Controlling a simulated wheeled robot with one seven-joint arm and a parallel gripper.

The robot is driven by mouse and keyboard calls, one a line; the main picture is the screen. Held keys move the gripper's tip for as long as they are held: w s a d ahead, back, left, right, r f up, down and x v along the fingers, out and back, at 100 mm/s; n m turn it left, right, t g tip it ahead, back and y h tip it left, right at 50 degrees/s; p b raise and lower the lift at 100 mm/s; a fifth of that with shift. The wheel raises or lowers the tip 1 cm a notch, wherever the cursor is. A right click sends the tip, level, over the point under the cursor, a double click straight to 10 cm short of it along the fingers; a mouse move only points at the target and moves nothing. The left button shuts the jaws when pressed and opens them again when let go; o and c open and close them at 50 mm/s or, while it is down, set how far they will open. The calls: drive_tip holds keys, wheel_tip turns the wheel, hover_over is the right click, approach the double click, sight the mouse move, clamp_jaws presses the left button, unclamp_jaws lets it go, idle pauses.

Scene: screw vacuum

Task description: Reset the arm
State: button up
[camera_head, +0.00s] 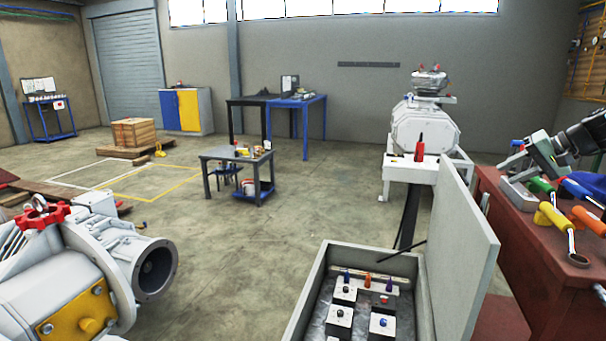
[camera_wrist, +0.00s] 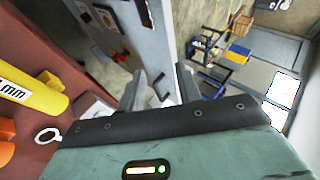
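My gripper (camera_wrist: 160,88) shows in the wrist view with its two grey fingers spread apart and nothing between them. In the head view my arm comes in at the right edge, and the grey-green gripper body is above the red workbench (camera_head: 490,222). The wrist view is tilted and looks past the fingers toward the grey panel of the open box lid (camera_wrist: 112,42) and the room beyond.
Tools lie on the bench, among them a yellow-handled one (camera_head: 555,221) and an orange-handled one (camera_head: 588,220). An open control box (camera_head: 303,303) with a raised lid (camera_head: 465,255) stands beside the bench. A pump (camera_head: 105,265) is at lower left.

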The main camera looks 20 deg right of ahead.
drive_tip(key=w+a+f+n+g, duration=0.1)
drive_tip(key=w+a+g, duration=0.1)
drive_tip(key=a, duration=0.6)
drive_tip(key=w+a+f+n+g+y, duration=0.1)
drive_tip(key=w+a+n, duration=0.15)
drive_tip(key=a, duration=0.55)
drive_tip(key=w+a+f+n+g, duration=0.1)
drive_tip(key=w+a+g, duration=0.15)
drive_tip(key=a, duration=0.65)
drive_tip(key=s+a+f+n+g+h, duration=0.1)
drive_tip(key=s+a+n, duration=0.15)
drive_tip(key=a, duration=0.75)
drive_tip(key=s+a+f+n+g, duration=0.1)
drive_tip(key=s+a+f+n, duration=0.15)
drive_tip(key=a, duration=0.75)
drive_tip(key=s+a+f+n+h, duration=0.1)
drive_tip(key=s+a+n, duration=0.1)
drive_tip(key=s+a, duration=0.5)
drive_tip(key=s+a+f+n+g+h, duration=0.1)
drive_tip(key=s+a+n, duration=0.15)
drive_tip(key=s, duration=0.85)
drive_tip(key=s+a+f+n+h, duration=0.1)
drive_tip(key=s+a+n, duration=0.1)
drive_tip(key=s+a, duration=0.45)
wheel_tip(320, 180, up, 14)
drive_tip(key=s+d+p, duration=0.1)
drive_tip(key=s+p, duration=0.1)
drive_tip(key=p, duration=1.2)
drive_tip(key=shift+s+d, duration=0.15)
drive_tip(key=shift+s, duration=0.2)
